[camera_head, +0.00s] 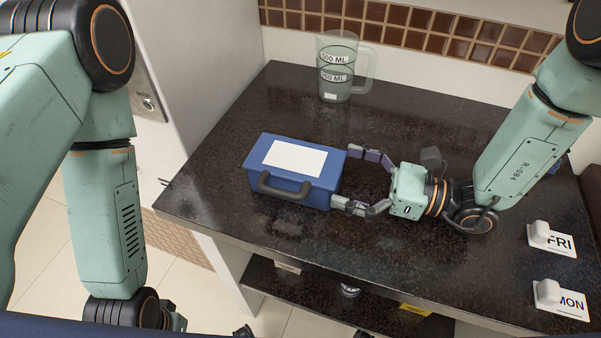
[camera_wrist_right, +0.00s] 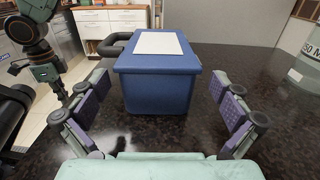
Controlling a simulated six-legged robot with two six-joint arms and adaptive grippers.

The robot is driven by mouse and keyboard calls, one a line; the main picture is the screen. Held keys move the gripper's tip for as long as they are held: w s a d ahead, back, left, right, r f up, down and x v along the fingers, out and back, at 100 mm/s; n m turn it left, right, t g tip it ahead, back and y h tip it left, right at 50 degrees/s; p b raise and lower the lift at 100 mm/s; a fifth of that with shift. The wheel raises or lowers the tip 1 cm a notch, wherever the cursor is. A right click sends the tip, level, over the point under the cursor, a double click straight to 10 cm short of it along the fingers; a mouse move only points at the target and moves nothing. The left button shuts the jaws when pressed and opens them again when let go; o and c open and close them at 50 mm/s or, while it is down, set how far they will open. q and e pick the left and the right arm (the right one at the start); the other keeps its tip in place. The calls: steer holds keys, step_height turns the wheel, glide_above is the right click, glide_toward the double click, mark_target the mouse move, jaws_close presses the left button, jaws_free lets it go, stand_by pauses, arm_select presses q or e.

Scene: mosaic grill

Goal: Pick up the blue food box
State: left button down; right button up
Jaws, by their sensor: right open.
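The blue food box (camera_head: 283,190) sits upright on the dark counter, with a white label on its lid and a dark handle on its front. My right gripper (camera_head: 352,178) is open at the box's right end, with one finger near the back corner and one near the front corner. In the right wrist view, the box (camera_wrist_right: 158,92) stands between the open fingers of the right gripper (camera_wrist_right: 157,108), and gaps show on both sides. My left arm is at the left of the head view, and its gripper is mostly cut off at the bottom edge.
A clear measuring jug (camera_head: 336,85) stands at the back of the counter (camera_head: 215,160). White tags marked FRI (camera_head: 551,240) and MON (camera_head: 562,300) are at the right. A lower shelf (camera_head: 300,295) holds small items. Counter left of the box is clear.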

mark_target(309, 164)
steer(key=shift+s+a, duration=0.1)
steer(key=shift+a, duration=0.2)
steer(key=x, duration=0.4)
steer(key=shift+a+f, duration=0.15)
steer(key=shift+x, duration=0.85)
steer(key=shift+a, duration=0.15)
steer(key=shift+d, duration=0.25)
steer(key=c, duration=0.4)
steer(key=shift+a, duration=0.2)
steer(key=c, duration=0.5)
steer(key=shift+d, duration=0.1)
steer(key=c, duration=0.7)
